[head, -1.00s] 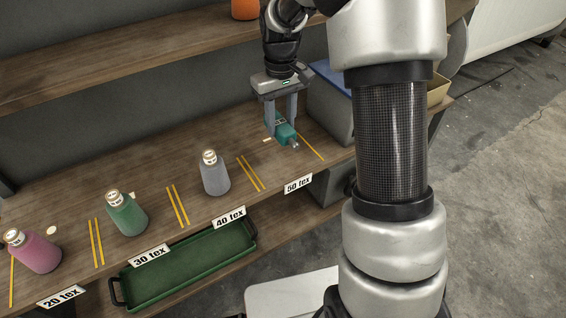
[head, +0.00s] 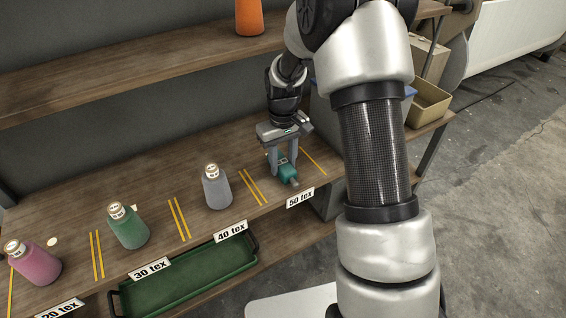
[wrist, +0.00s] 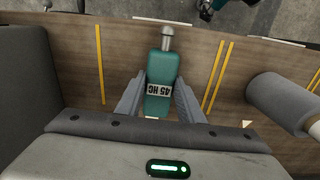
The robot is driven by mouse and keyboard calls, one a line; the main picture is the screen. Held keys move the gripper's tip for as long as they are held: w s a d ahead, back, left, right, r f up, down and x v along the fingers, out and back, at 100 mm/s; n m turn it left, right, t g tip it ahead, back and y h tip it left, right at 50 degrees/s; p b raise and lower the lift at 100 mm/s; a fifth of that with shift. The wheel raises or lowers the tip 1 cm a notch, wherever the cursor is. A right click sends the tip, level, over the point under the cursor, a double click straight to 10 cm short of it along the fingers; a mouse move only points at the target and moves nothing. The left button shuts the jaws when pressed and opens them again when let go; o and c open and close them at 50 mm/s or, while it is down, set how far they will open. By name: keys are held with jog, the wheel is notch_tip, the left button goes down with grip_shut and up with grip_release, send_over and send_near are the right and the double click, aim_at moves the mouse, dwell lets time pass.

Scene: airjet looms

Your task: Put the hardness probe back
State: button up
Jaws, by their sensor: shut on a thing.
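The hardness probe is a teal block with a metal tip; it shows in the head view (head: 287,172) and in the wrist view (wrist: 161,75), where its label reads 45 HC. My gripper (head: 284,170) is shut on the probe, with one finger on each side of it in the wrist view (wrist: 160,98). The probe is low over the wooden shelf (head: 165,180), in the section behind the 50 tex label (head: 300,197). Its metal tip points toward the shelf's front edge. I cannot tell whether it touches the shelf.
A green tray (head: 190,280) is below the shelf. A grey box (wrist: 28,70) stands close on the other side of the gripper.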

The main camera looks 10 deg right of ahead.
jog(key=o, duration=1.2)
jog(key=shift+f, duration=0.15)
jog(key=shift+c, duration=0.2)
jog(key=shift+f, duration=0.1)
